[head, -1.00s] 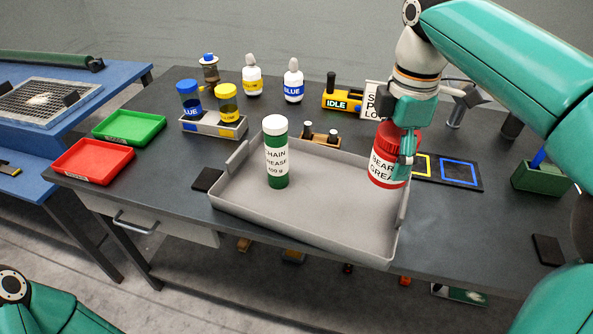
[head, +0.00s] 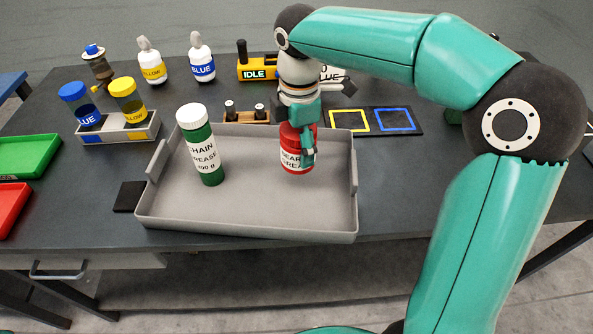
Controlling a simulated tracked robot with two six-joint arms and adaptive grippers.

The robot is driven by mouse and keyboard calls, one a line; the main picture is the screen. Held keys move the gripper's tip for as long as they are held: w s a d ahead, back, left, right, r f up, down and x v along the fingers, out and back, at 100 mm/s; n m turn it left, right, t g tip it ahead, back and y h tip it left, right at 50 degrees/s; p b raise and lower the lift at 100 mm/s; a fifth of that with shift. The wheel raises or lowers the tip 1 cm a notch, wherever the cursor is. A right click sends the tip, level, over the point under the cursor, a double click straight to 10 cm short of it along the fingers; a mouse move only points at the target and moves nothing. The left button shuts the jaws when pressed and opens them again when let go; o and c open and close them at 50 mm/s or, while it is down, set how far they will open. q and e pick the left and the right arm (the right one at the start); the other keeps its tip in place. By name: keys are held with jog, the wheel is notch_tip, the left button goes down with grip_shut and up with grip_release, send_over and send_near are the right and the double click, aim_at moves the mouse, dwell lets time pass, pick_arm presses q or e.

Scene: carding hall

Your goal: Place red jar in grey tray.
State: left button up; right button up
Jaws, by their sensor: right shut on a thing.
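The red jar (head: 291,156), labelled as bearing grease, is upright inside the outline of the grey tray (head: 250,212), in its right half. My right gripper (head: 306,150) comes down from above and is shut on the jar, with a finger across its front right side. I cannot tell whether the jar's base touches the tray floor. A green chain grease jar (head: 203,152) with a white lid stands upright in the tray's left half, apart from the red jar. My left gripper is not in view.
Behind the tray are a small wooden holder (head: 247,117), a yellow IDLE block (head: 257,70) and white bottles (head: 202,58). A caddy (head: 118,132) with blue and yellow jars stands left. Yellow and blue outlined squares (head: 376,121) lie right. The tray's front middle is clear.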

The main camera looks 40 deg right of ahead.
notch_tip(320, 180, down, 7)
jog(key=shift+f+b, duration=0.2)
jog(key=shift+b, duration=0.15)
jog(key=o, duration=1.5)
notch_tip(320, 180, up, 11)
jog(key=shift+r+p, duration=0.2)
jog(key=shift+p, duration=0.6)
jog(key=shift+r, duration=0.35)
